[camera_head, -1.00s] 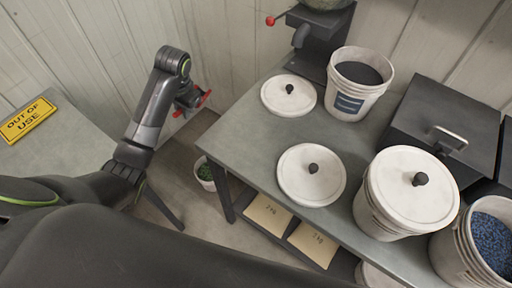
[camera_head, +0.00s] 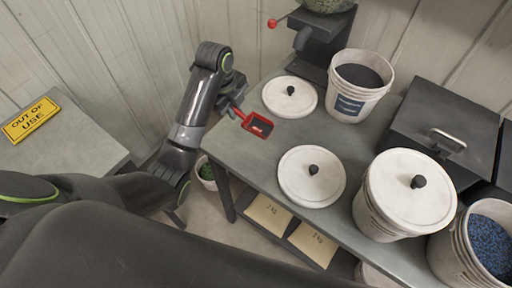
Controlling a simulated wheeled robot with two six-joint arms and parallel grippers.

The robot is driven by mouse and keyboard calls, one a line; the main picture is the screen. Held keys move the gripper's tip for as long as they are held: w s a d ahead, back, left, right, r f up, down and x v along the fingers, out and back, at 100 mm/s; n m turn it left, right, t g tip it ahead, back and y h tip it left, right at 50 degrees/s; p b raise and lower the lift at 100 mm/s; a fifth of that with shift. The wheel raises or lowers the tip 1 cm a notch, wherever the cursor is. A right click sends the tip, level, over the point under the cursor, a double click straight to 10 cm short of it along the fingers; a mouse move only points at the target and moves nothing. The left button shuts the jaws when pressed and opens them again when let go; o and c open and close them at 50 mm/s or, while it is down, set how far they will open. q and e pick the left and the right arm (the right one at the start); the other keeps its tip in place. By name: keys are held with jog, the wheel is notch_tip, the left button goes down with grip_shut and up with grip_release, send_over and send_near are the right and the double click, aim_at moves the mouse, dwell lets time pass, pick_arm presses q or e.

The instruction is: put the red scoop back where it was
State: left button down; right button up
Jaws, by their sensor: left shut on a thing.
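The red scoop (camera_head: 258,125) is in my left gripper (camera_head: 236,108), which is shut on its handle. Its bowl points right and holds something dark. The scoop shows over the left part of the grey table (camera_head: 228,148), left of the two loose white lids; I cannot tell whether it touches the tabletop. The gripper's fingertips are small and partly hidden by my wrist. My right gripper does not show.
Loose white lids (camera_head: 290,97) (camera_head: 312,192) lie on the table. An open bucket of dark seed (camera_head: 347,108), a lidded bucket (camera_head: 385,218), a bucket of blue seed (camera_head: 450,250) and a dark box (camera_head: 425,100) stand there. A yellow sign (camera_head: 30,119) lies on the left table.

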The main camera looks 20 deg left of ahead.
aim_at(239, 137)
pick_arm(q)
notch_tip(239, 137, down, 5)
jog(key=shift+d+b, duration=0.1)
jog(key=shift+b, duration=0.35)
jog(key=shift+f+p, duration=0.3)
jog(key=shift+f, duration=2.15)
jog(key=shift+f, duration=0.1)
jog(key=c, duration=1.5)
grip_release()
jog(key=shift+o, duration=0.2)
